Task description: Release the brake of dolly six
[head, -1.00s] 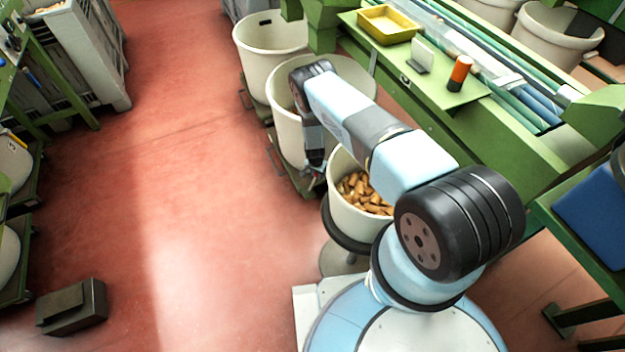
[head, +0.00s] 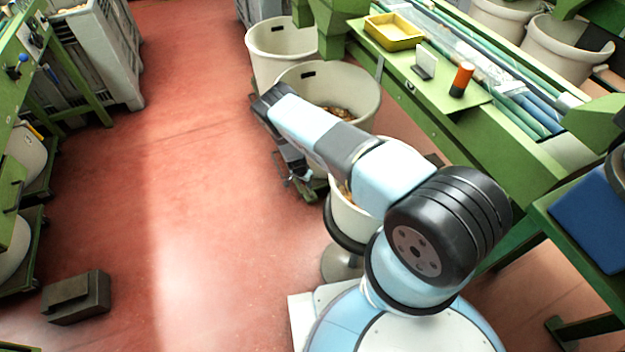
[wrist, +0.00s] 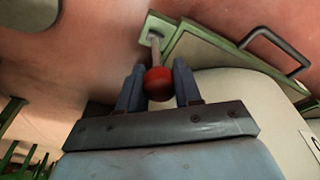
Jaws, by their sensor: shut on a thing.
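In the wrist view a brake lever with a red ball knob (wrist: 158,84) stands out from a pale bracket on the green dolly frame (wrist: 205,47). My gripper (wrist: 158,70) has its two blue-grey fingers on either side of the knob and is shut on it. In the head view my gripper (head: 296,165) hangs low at the left side of a dolly (head: 316,188) carrying a large cream bin (head: 362,92) with corks in it. The knob is hidden there by my arm. A label at the wrist view's right edge is cut off and unreadable.
Another cream bin (head: 277,62) stands behind. A smaller cork bin (head: 352,214) sits on a stand near my base. A green bench (head: 450,110) runs along the right. A dark box (head: 76,298) lies on the open red floor, with more dollies (head: 22,255) at far left.

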